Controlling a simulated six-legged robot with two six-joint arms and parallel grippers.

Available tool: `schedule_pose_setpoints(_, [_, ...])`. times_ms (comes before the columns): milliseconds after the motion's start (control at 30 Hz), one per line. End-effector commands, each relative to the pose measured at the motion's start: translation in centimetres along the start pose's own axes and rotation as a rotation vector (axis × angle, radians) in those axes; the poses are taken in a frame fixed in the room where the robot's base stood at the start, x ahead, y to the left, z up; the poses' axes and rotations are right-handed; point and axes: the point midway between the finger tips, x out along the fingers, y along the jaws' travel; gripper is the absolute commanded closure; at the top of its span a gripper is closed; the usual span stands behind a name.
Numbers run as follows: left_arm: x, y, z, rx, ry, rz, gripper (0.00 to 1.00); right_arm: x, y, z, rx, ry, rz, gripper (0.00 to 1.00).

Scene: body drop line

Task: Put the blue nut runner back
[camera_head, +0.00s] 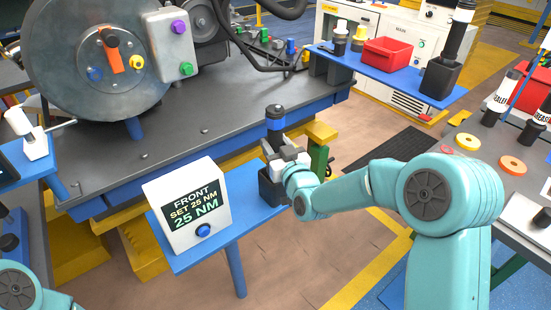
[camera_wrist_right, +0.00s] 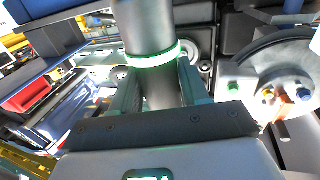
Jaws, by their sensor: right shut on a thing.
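The blue nut runner (camera_head: 275,124) stands about upright, with a black top and a blue band. My right gripper (camera_head: 284,156) is shut around its body, above the right end of the blue shelf. In the right wrist view the nut runner is a grey cylinder (camera_wrist_right: 146,25) with a green ring, between the two fingers (camera_wrist_right: 160,88). A black holder (camera_head: 268,190) sits on the shelf right below the gripper. The gripper hides the tool's lower part, so I cannot tell whether it is inside the holder. My left gripper is out of view.
A white display box (camera_head: 188,207) reading "FRONT SET 25 NM" stands on the blue shelf (camera_head: 235,193), left of the holder. A large grey machine (camera_head: 95,55) stands behind on a dark bench. A red bin (camera_head: 388,54) and another black holder (camera_head: 440,78) sit on the far blue shelf.

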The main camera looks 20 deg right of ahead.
Motion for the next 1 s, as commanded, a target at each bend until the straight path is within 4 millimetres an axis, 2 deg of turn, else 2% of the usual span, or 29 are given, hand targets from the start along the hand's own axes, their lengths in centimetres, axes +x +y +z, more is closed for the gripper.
schedule_pose_setpoints(300, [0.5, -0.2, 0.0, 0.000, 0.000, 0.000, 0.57, -0.1, 0.0, 3.8, 0.000, 0.005, 0.001, 1.00])
schedule_pose_setpoints(667, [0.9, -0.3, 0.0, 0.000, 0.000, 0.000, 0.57, -0.1, 0.0, 4.1, -0.001, 0.007, 0.001, 1.00])
schedule_pose_setpoints(700, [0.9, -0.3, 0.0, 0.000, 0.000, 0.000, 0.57, -0.1, 0.0, 4.4, 0.000, 0.000, 0.000, 0.52])
schedule_pose_setpoints(767, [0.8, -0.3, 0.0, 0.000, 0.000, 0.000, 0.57, -0.1, 0.0, 4.3, 0.000, 0.000, 0.000, 0.33])
schedule_pose_setpoints(800, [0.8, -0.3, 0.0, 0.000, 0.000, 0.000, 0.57, -0.1, 0.0, 4.3, 0.000, 0.000, 0.000, 0.30])
schedule_pose_setpoints(1000, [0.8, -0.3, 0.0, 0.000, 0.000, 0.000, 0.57, -0.1, 0.0, 4.3, 0.000, 0.000, 0.000, 0.30])
